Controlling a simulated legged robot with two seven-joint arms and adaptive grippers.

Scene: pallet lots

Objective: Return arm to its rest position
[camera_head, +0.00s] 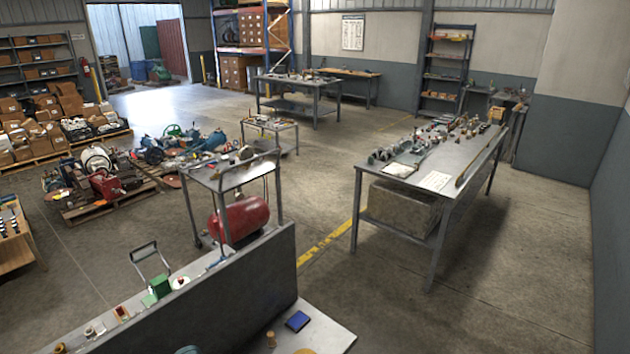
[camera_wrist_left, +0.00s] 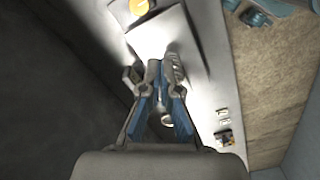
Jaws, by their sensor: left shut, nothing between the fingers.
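My left gripper (camera_wrist_left: 161,72) shows in the left wrist view, with grey links and blue inner parts. Its fingers are closed together with nothing between them. It points over a pale surface (camera_wrist_left: 203,100) with a white rectangular sheet or panel (camera_wrist_left: 158,32) beyond the fingertips. A round orange thing (camera_wrist_left: 139,6) lies at the top of that view. I cannot tell how far the fingers are from the surface. Neither gripper can be made out in the head view, and my right gripper is in no frame.
In the head view, a grey upright panel (camera_head: 235,285) crosses the near bench. A blue box (camera_head: 298,321) and a small wooden cylinder (camera_head: 271,339) are right of it, a green box (camera_head: 159,285) behind it. A long metal table (camera_head: 470,160) stands right; floor (camera_head: 520,260) beyond is clear.

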